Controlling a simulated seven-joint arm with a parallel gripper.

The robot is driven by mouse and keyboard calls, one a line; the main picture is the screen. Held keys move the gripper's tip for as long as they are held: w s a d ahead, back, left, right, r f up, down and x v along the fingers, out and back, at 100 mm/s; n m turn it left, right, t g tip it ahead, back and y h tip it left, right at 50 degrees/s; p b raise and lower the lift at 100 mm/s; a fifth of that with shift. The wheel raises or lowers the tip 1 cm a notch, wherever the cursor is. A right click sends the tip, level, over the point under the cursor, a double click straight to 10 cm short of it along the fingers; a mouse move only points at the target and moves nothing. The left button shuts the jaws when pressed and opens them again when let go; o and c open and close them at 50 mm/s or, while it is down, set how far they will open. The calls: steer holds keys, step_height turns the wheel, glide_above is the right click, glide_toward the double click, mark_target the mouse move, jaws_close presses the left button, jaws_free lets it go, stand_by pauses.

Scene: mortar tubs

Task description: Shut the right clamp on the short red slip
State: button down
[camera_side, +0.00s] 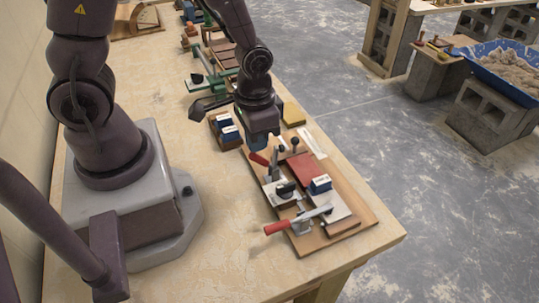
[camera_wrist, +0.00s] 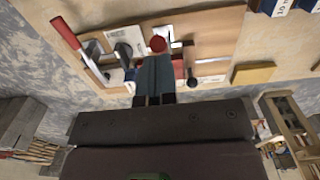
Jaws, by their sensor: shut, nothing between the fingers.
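The red slip (camera_side: 294,172), a flat dark red piece, lies on the wooden fixture board (camera_side: 362,205). A red sliver (camera_wrist: 179,68) shows beside my fingers in the wrist view. One clamp's red handle (camera_side: 277,228) lies low at the near end of the board; it is at upper left in the wrist view (camera_wrist: 65,33). The other clamp's red handle (camera_side: 259,158) is just below my gripper (camera_side: 263,141), its round end (camera_wrist: 158,43) facing the wrist camera. My blue fingers (camera_wrist: 155,77) are shut and empty; I cannot tell whether they touch that handle.
A labelled blue block (camera_side: 320,184) sits on the board. A tray of blue blocks (camera_side: 227,127) and a yellow block (camera_side: 293,114) stand behind. Green-framed equipment (camera_side: 222,77) is farther back. Bare table lies left of the board; the table edge (camera_side: 402,236) is close at right.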

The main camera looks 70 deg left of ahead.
mark_target(249, 155)
steer(key=shift+s+f, duration=0.5)
steer(key=shift+f, duration=0.35)
steer(key=shift+s+f, duration=0.45)
steer(key=shift+f, duration=0.25)
steer(key=shift+r, duration=3.45)
